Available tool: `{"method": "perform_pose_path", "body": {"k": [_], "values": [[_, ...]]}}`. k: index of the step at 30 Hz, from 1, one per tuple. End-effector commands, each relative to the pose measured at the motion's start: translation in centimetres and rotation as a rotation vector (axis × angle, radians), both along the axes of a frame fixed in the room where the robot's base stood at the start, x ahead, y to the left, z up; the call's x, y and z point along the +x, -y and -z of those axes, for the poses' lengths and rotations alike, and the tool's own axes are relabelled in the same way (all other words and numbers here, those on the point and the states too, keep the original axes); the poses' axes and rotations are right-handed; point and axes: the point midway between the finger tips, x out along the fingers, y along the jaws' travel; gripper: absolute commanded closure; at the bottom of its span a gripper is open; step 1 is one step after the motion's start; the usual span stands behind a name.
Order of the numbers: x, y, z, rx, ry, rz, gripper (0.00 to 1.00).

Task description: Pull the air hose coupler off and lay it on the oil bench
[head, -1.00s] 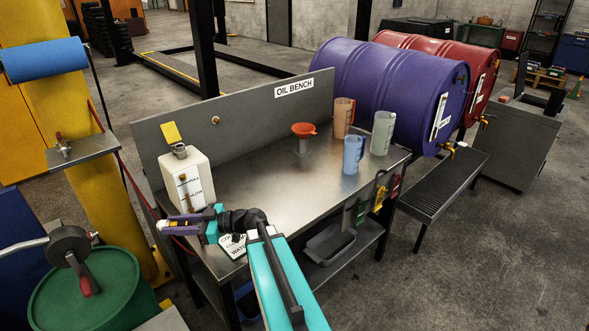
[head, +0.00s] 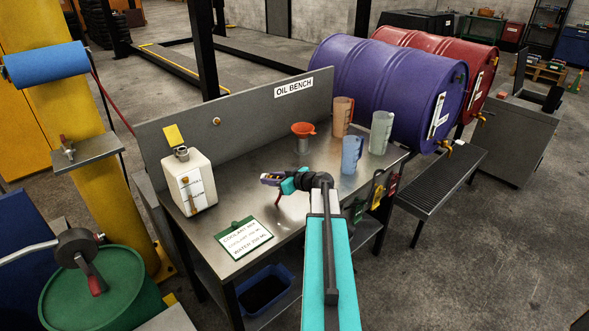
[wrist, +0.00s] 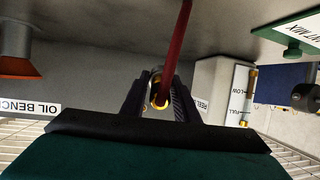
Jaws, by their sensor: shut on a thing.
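My gripper (head: 266,179) is over the middle-left of the oil bench (head: 240,205), shut on the air hose coupler. In the wrist view the metal and brass coupler (wrist: 157,88) sits between the two dark fingers of the gripper (wrist: 158,105). The red air hose (wrist: 177,40) runs from the coupler out of the top of that view. In the head view a short bit of red hose (head: 278,197) shows just below the gripper, close above the bench top. I cannot tell whether it touches the steel.
A white jug (head: 188,182) stands at the bench's left end, and a coolant mix clipboard (head: 244,238) lies at the front. An orange funnel (head: 303,129) and several measuring jugs (head: 352,155) stand toward the right. Bare steel lies around the gripper.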

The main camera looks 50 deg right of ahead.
Motion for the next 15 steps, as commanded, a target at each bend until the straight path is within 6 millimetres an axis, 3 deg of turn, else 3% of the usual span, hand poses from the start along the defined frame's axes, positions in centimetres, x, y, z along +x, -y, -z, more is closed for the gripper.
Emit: {"method": "perform_pose_path", "body": {"k": [1,6,10,15], "values": [[-0.5,2.1,-0.4,-0.001,-0.011,0.035,1.00],[-2.3,6.5,-0.7,-0.001,-0.046,0.119,1.00],[-3.2,8.3,-0.7,0.000,-0.061,0.152,1.00],[-3.5,8.8,-0.7,0.000,-0.066,0.163,1.00]]}}
